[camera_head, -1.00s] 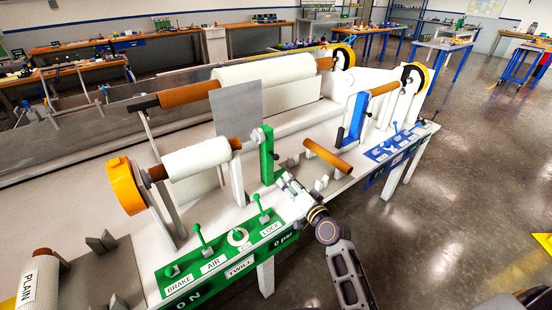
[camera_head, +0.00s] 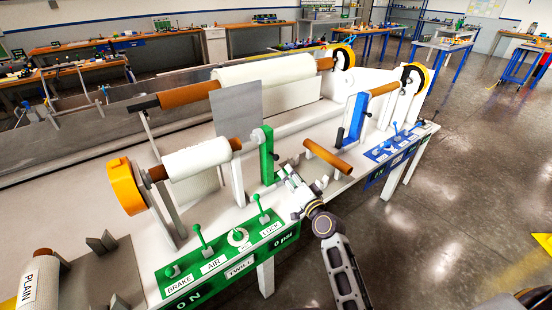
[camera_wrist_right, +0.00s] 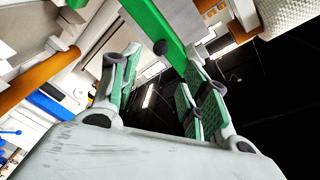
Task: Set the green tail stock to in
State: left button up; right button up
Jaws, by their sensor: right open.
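The green tail stock (camera_head: 266,157) is an upright green post on the near side of the machine, just right of the white roll (camera_head: 195,160) on a brown core. A small gap shows between the core's end and the post. My right gripper (camera_head: 287,174) is at the lower right of the post. In the right wrist view, its two green-padded fingers (camera_wrist_right: 160,85) are spread with nothing held between them. The green post (camera_wrist_right: 155,22) with a dark round knob (camera_wrist_right: 160,47) lies beyond the fingertips. Contact cannot be told. My left gripper is not in view.
A green control panel (camera_head: 222,268) with levers lies at the front, left of my right arm. A loose brown core (camera_head: 328,157) and the blue tail stock (camera_head: 355,118) are to the right. A grey upright plate (camera_head: 236,110) stands behind the roll.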

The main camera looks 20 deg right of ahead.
aim_at(278, 159)
jog(key=shift+w+a+p, duration=0.1)
jog(key=shift+w+a, duration=0.15)
jog(key=shift+w, duration=1.55)
jog(key=shift+w+a+p, duration=0.15)
jog(key=shift+w+a, duration=0.15)
jog(key=shift+w, duration=1.55)
jog(key=shift+w+a+p, duration=0.1)
jog(key=shift+w+a, duration=0.15)
jog(key=shift+w, duration=1.55)
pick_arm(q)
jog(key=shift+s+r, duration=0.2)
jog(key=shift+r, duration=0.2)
pick_arm(e)
jog(key=shift+w+a, duration=0.1)
jog(key=shift+w, duration=0.55)
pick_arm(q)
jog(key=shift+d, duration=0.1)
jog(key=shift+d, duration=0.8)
pick_arm(e)
grip_shut()
